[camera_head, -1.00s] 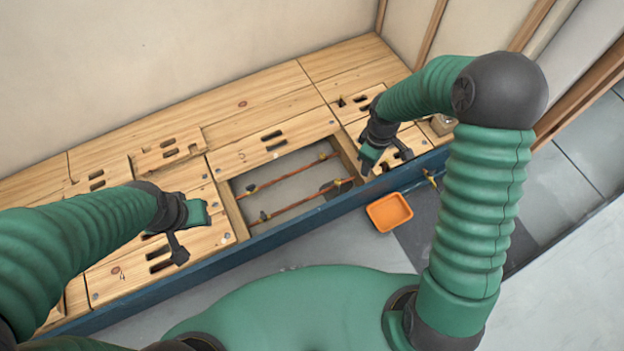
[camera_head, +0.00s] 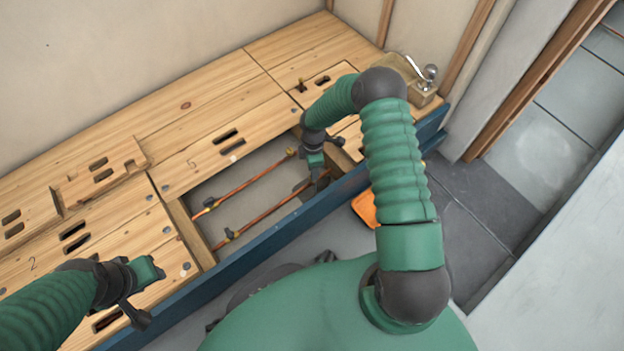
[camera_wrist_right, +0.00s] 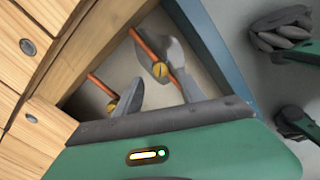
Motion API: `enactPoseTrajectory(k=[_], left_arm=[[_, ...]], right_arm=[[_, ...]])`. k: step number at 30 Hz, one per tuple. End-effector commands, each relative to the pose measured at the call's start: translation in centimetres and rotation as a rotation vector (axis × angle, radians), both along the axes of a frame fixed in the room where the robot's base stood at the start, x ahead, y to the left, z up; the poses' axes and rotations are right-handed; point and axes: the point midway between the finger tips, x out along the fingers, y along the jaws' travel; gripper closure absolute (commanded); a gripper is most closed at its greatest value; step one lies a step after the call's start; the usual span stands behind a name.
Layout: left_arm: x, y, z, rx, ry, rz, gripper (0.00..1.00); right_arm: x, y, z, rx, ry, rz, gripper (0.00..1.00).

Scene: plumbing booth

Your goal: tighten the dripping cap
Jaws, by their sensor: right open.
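Copper pipes (camera_head: 262,208) run through an opening in the wooden boards, with small brass fittings (camera_head: 229,234) along them. I cannot tell from the fittings which cap drips; a dark patch (camera_head: 302,188) lies under the right end of the pipes. My right gripper (camera_head: 318,176) hangs over the right end of the opening and hides part of it. In the right wrist view its jaws (camera_wrist_right: 153,60) are open and empty, with a brass cap (camera_wrist_right: 160,69) between and beyond them. Another brass fitting (camera_wrist_right: 112,104) shows by the left finger. My left gripper (camera_head: 150,296) is over the left boards.
A blue beam (camera_head: 270,232) edges the front of the boards. An orange tray (camera_head: 364,209) lies on the floor, partly behind my right arm. Wooden joists frame the opening.

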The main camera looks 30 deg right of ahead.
Motion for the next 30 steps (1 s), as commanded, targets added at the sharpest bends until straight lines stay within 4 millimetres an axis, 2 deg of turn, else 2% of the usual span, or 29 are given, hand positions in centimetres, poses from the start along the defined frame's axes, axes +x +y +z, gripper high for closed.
enactPoseTrajectory(k=[1, 6, 17, 27, 28, 30], left_arm=[[0.0, 0.0, -1.6, 0.0, 0.0, 0.0, 0.64], [0.0, 0.0, -3.0, 0.0, 0.0, 0.0, 0.64], [0.0, 0.0, -3.2, 0.0, 0.0, 0.0, 0.64], [0.0, 0.0, -3.2, 0.0, 0.0, 0.0, 0.64], [0.0, 0.0, -3.2, 0.0, 0.0, 0.0, 0.64], [0.0, 0.0, -3.2, 0.0, 0.0, 0.0, 0.64]], right_arm=[[0.0, 0.0, -2.0, -0.001, 0.0, 0.001, 0.53], [0.0, 0.1, -4.5, -0.002, 0.0, 0.001, 0.53], [0.1, 0.1, -5.0, -0.001, -0.001, 0.001, 0.53], [0.1, 0.1, -5.0, -0.001, -0.001, 0.001, 0.96], [0.1, 0.1, -5.0, -0.001, -0.001, 0.001, 1.0], [0.1, 0.1, -5.0, -0.002, -0.001, 0.001, 1.0]])
